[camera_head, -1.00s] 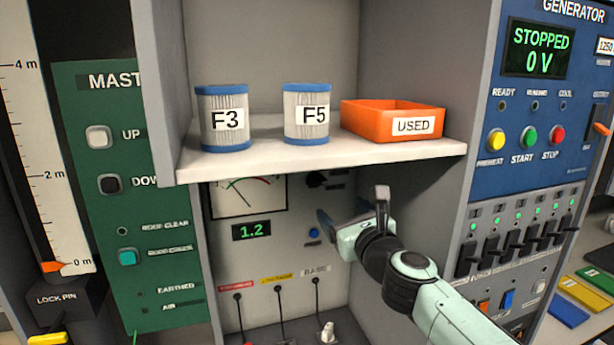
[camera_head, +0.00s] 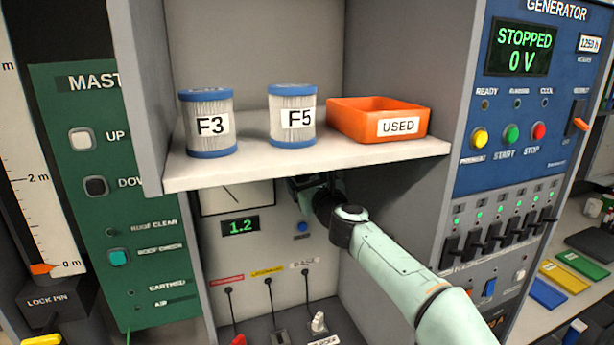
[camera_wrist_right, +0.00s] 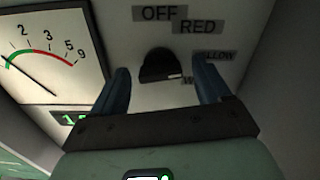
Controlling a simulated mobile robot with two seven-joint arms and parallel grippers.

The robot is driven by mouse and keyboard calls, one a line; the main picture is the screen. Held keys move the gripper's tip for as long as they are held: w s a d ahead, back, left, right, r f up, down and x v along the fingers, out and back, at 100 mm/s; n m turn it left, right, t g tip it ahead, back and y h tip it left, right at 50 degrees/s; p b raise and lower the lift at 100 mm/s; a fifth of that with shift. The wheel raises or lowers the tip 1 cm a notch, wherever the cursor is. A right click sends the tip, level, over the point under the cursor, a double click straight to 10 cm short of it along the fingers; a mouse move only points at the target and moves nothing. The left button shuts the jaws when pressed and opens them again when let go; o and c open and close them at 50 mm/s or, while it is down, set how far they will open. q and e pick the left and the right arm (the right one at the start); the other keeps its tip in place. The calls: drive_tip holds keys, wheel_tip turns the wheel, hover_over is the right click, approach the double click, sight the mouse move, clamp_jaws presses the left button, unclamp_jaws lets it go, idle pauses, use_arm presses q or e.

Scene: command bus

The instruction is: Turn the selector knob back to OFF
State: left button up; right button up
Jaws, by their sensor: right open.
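The black selector knob (camera_wrist_right: 158,66) is on the pale panel under the shelf. In the right wrist view it sits between the two blue fingers of my open right gripper (camera_wrist_right: 163,82), near their tips, with a gap on each side. A light mark on the knob is at its lower right. The OFF label (camera_wrist_right: 164,13) is above the knob; RED (camera_wrist_right: 198,27) and a partly covered "LLOW" label (camera_wrist_right: 216,54) are to the right. In the head view my right gripper (camera_head: 303,184) is under the shelf edge and hides the knob. My left gripper is not in view.
The shelf (camera_head: 310,165) above holds filters F3 (camera_head: 211,145) and F5 (camera_head: 292,135) and an orange USED tray (camera_head: 345,122). A meter (camera_head: 235,198) is left of the gripper. Cables and plugs (camera_head: 272,295) are below. A grey side wall (camera_head: 400,205) stands right.

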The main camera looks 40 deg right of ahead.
drive_tip(key=shift+w+d, duration=0.1)
drive_tip(key=shift+w, duration=0.15)
drive_tip(key=c, duration=1.1)
drive_tip(key=shift+o, duration=0.3)
